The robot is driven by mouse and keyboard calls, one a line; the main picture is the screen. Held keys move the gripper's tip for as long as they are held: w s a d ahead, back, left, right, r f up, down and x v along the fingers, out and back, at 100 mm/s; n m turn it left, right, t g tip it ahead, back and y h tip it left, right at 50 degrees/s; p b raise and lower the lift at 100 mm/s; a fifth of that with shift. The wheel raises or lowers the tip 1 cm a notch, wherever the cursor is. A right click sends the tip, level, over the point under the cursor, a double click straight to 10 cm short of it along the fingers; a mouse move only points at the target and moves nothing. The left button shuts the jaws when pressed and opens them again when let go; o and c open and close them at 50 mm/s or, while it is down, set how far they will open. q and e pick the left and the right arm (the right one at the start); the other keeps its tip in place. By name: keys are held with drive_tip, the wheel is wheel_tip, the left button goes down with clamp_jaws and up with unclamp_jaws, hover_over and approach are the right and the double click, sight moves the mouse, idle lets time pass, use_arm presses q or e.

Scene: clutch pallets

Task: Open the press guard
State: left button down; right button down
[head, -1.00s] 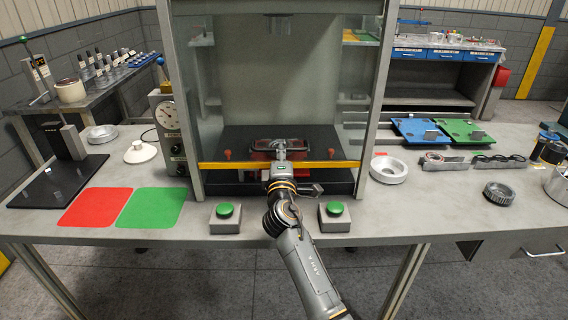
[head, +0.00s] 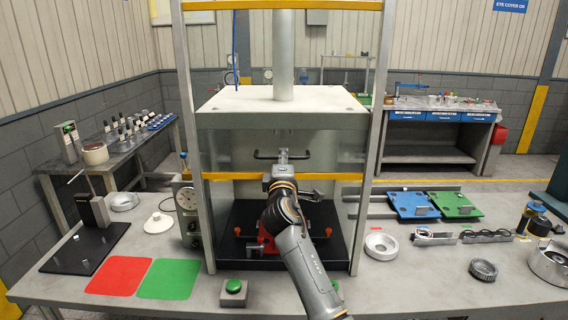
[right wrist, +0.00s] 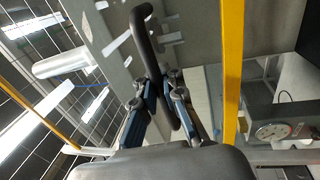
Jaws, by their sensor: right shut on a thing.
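The press guard is a clear panel with a yellow bottom bar (head: 338,177) and a black handle (head: 266,155), in the middle of the head view. The bar crosses the press frame partway up, with open space beneath it. My right gripper (head: 283,157) is shut on the black handle. The right wrist view shows its fingers (right wrist: 160,100) around the dark handle bar (right wrist: 143,38), with the yellow bar (right wrist: 231,65) beside it. My left gripper is not in view.
Inside the press, a red part (head: 268,243) stands on the black base (head: 333,248), partly hidden by my arm. A green button (head: 233,287) sits in front. Red (head: 119,275) and green (head: 169,279) mats lie at left. Blue (head: 413,204) and green (head: 454,204) pallets lie at right.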

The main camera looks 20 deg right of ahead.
drive_tip(key=shift+a+r, duration=0.1)
drive_tip(key=shift+r, duration=0.2)
drive_tip(key=c, duration=1.7)
unclamp_jaws()
drive_tip(key=shift+o, duration=1.3)
drive_tip(key=shift+s+r, duration=0.15)
drive_tip(key=shift+s, duration=0.15)
drive_tip(key=shift+s+a+f, duration=0.1)
drive_tip(key=shift+s+f, duration=0.1)
drive_tip(key=shift+f, duration=0.05)
drive_tip(key=v, duration=1.1)
drive_tip(key=shift+s, duration=0.3)
drive_tip(key=shift+a+r, duration=0.1)
